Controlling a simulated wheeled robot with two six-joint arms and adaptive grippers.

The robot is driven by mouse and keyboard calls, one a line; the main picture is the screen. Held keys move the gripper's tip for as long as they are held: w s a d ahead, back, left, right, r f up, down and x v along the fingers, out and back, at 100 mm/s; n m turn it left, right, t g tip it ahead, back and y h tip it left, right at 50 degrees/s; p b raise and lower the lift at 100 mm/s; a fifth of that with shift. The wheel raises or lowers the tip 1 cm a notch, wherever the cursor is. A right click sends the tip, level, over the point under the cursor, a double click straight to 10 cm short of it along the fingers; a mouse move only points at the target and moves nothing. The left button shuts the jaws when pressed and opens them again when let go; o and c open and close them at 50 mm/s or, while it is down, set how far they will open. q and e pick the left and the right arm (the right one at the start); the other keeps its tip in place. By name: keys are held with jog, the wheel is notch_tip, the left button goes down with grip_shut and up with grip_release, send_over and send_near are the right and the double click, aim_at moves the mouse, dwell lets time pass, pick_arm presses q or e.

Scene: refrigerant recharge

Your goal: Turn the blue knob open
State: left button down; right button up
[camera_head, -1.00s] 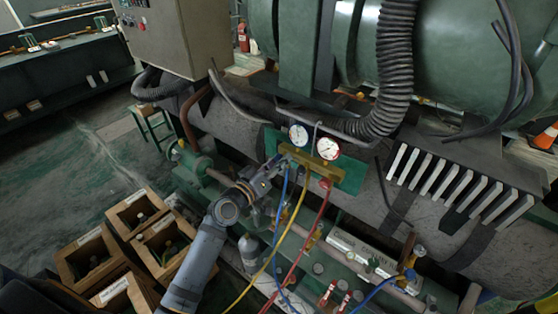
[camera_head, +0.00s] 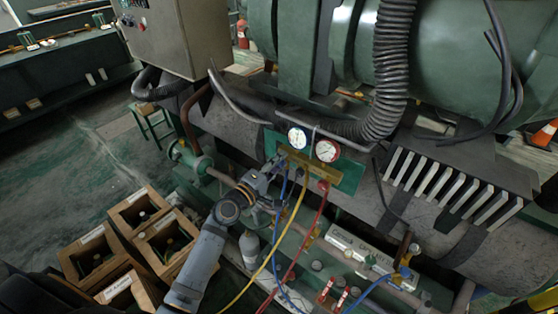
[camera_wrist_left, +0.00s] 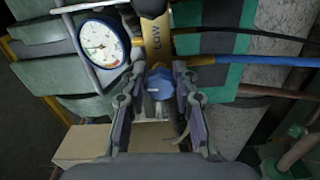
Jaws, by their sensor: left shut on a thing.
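The blue knob (camera_wrist_left: 159,84) sits at the low end of the brass manifold (camera_wrist_left: 157,40), marked "LOW", in the left wrist view. My left gripper (camera_wrist_left: 157,101) has its two fingers on either side of the knob and is shut on it. In the head view my left gripper (camera_head: 268,174) is at the left end of the brass manifold (camera_head: 312,163), below the blue-rimmed gauge (camera_head: 298,138). The knob is hidden there by the fingers. A red knob (camera_head: 323,186) shows at the manifold's other end. My right gripper is not in view.
Blue, yellow (camera_head: 292,217) and red (camera_head: 310,238) hoses hang from the manifold close to my left gripper. A green plate (camera_head: 350,179) backs the manifold. Wooden crates (camera_head: 88,238) stand at the lower left; a white gauge (camera_wrist_left: 100,43) is close to the fingers.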

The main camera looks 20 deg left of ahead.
pick_arm(q)
jog(key=shift+n+p, duration=0.4)
jog(key=shift+n, duration=1.1)
jog(key=c, duration=1)
grip_release()
jog(key=v, duration=0.7)
jog(key=shift+s+a, duration=0.1)
jog(key=shift+s, duration=0.15)
